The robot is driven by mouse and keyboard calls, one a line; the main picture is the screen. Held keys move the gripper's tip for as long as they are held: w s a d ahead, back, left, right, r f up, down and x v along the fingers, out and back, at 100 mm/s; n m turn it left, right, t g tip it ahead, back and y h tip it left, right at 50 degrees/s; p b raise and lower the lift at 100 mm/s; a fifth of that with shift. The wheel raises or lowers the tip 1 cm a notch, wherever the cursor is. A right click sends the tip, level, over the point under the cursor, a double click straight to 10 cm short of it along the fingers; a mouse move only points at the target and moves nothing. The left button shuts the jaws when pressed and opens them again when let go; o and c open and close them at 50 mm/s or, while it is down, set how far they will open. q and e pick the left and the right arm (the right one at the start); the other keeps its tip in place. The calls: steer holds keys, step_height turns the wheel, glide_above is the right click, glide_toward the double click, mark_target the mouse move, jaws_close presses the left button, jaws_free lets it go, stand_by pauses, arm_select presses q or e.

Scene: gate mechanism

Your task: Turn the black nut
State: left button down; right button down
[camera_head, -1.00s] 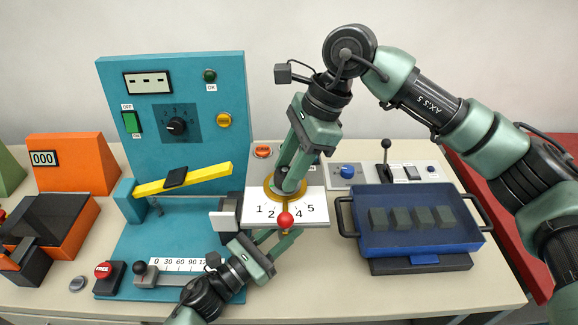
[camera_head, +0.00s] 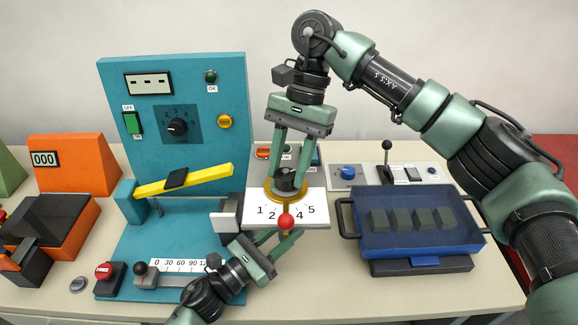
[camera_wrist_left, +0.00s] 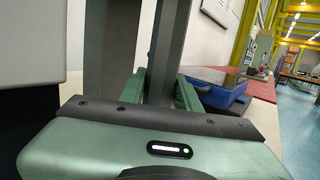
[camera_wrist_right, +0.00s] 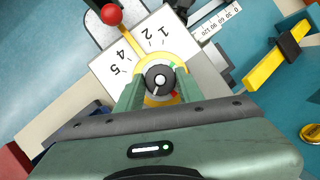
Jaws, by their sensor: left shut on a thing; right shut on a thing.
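The black nut (camera_head: 285,183) sits in a yellow ring (camera_wrist_right: 177,64) on a white plate (camera_head: 253,211) with printed numbers. My right gripper (camera_head: 287,177) comes down from above, shut on the nut, with one finger on each side; the right wrist view shows the nut (camera_wrist_right: 160,79) between the fingertips, with a pale mark on its top. A pointer lever with a red ball (camera_head: 285,221) lies between the 2 and the 4. My left gripper (camera_head: 276,243) is low, just below the red ball, shut on a grey upright bar (camera_wrist_left: 163,45); its contact is partly hidden.
A teal panel (camera_head: 222,80) with a yellow bar (camera_head: 205,178) stands to the left. A blue tray (camera_head: 405,245) with several dark blocks is close on the right. A switch box (camera_head: 345,181) stands behind it. An orange machine (camera_head: 70,165) is far left.

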mark_target(285, 171)
steer(key=n+h, duration=0.1)
steer(key=n, duration=0.2)
steer(key=n+h, duration=0.1)
steer(key=n, duration=0.2)
steer(key=shift+w+a+g, duration=0.1)
steer(key=shift+a+g, duration=0.1)
steer(key=shift+g, duration=0.1)
steer(key=n+h, duration=0.2)
steer(key=n, duration=0.3)
steer(key=shift+a, duration=0.15)
steer(key=shift+n, duration=0.3)
steer(key=c, duration=0.9)
jaws_free()
step_height(285, 171, up, 10)
steer(key=shift+r, duration=0.1)
